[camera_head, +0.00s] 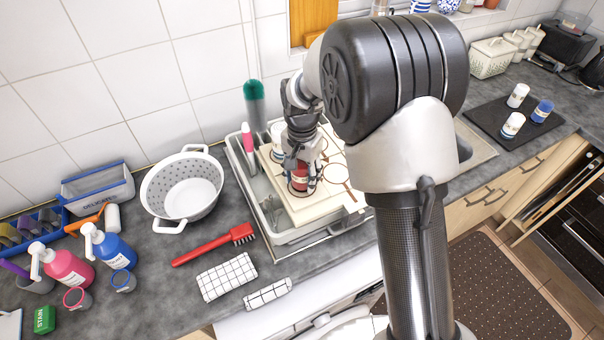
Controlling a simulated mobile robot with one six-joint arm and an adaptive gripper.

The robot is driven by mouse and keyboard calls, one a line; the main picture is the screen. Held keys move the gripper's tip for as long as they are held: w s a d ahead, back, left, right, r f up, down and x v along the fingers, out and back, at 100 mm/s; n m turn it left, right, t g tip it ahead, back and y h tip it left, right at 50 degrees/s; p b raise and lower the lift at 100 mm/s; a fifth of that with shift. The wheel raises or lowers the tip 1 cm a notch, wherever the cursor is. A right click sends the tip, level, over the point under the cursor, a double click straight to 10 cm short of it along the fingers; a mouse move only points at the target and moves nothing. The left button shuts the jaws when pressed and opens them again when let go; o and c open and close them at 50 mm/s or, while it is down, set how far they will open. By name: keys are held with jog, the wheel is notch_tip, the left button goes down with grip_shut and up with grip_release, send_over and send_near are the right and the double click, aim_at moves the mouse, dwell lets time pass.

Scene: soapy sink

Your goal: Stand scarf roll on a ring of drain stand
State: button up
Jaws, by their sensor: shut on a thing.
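The drain stand (309,214) is a cream board with brown-rimmed rings, set in the grey drying rack beside the sink. My gripper (301,178) points down over the stand's front left part. It is shut on a red roll with a pale band, which I take for the scarf roll (299,183). The roll is upright, over or at a front left ring. I cannot tell whether its base touches the stand, and the fingers hide part of it. Another white roll (278,131) stands on the back left part, partly behind my gripper. Rings to the right look empty.
A green brush (254,92) and a pink-handled tool (247,138) stand at the rack's left. A white colander (184,187), red brush (214,244) and checked cloths (227,277) lie left. Several rolls stand on a dark mat (488,112) at right.

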jog(key=o, duration=1.3)
jog(key=shift+f, duration=0.1)
jog(key=shift+r+p, duration=4.65)
jog(key=shift+r, duration=1.9)
